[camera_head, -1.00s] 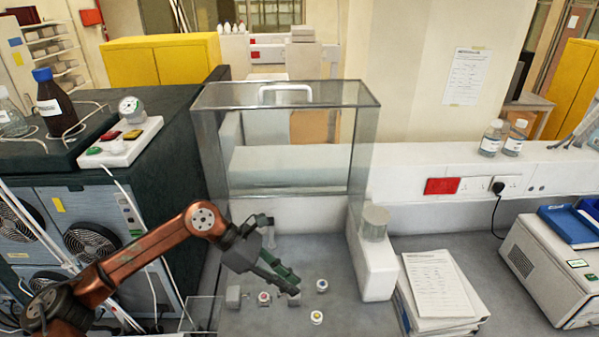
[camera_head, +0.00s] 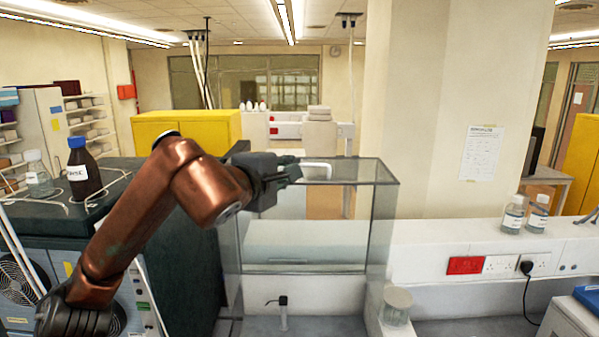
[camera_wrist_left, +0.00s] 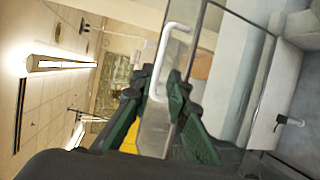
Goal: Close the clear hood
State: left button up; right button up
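The clear hood (camera_head: 388,225) stands mid-bench in the head view. Its clear front panel (camera_head: 300,228) is raised, with an open gap below its lower edge. A white bar handle (camera_head: 326,166) sits at the top of the panel; it also shows in the left wrist view (camera_wrist_left: 160,60). My left gripper (camera_head: 290,170) is at the handle's left end. In the left wrist view its green fingers (camera_wrist_left: 156,85) are spread, with the lower end of the handle between them; I cannot tell if they touch it. My right gripper is out of view.
A small black-topped dispenser (camera_head: 283,310) stands inside the hood. A brown bottle (camera_head: 82,170) stands on the dark unit at left. A lidded round jar (camera_head: 397,305) stands to the hood's right. Small bottles (camera_head: 513,213) stand on the ledge at right.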

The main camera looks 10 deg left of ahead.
aim_at(305, 166)
pick_arm(q)
jog(key=p+x, duration=0.1)
jog(key=x, duration=0.3)
jog(key=p+x, duration=0.1)
jog(key=x, duration=0.1)
jog(key=shift+w+d+p, duration=0.1)
jog(key=shift+d+p, duration=0.25)
jog(key=shift+d, duration=0.05)
jog(key=shift+w, duration=0.45)
jog(key=shift+d+f, duration=0.1)
jog(key=shift+d, duration=0.05)
grip_shut()
